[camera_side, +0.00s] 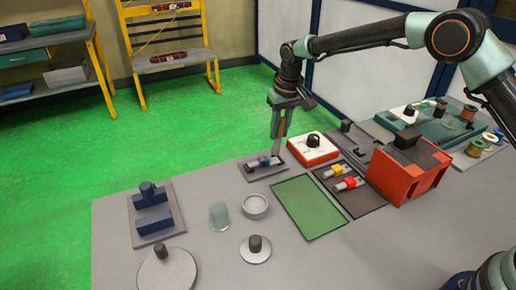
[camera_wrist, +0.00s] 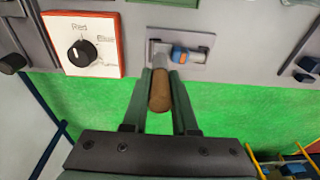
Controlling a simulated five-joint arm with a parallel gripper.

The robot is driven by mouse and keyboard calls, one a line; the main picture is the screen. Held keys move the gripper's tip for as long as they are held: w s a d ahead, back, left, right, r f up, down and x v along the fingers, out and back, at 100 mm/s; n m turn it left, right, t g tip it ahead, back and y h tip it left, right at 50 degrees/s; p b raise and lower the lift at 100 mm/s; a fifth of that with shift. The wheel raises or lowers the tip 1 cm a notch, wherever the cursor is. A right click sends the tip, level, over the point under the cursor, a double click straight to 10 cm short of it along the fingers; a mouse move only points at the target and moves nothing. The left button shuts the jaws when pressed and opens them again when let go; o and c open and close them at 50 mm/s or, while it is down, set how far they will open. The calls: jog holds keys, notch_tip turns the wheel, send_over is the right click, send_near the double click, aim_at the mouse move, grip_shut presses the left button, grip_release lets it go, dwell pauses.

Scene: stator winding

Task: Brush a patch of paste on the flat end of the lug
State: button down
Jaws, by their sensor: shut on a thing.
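My gripper (camera_side: 280,122) is shut on a brush, whose brown handle (camera_wrist: 160,94) shows between the fingers in the wrist view. The brush points down in the side view, with its lower end at the right part of a small grey plate (camera_side: 252,174). The lug lies on this plate, with a blue piece (camera_wrist: 180,54) beside the brush end. The brush and fingers cover part of the lug, so its flat end is not clearly seen. I cannot tell whether the bristles touch it or whether paste is on it.
A red-and-white dial box (camera_side: 314,152) stands close right of the plate. A green mat (camera_side: 309,208), a dark tray with red and yellow tools (camera_side: 348,184) and an orange holder (camera_side: 408,178) lie nearer. A grey bowl (camera_side: 255,206) and clear cup (camera_side: 219,216) stand in front.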

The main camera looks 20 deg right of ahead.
jog(key=shift+r, duration=2.4)
jog(key=shift+a, duration=0.1)
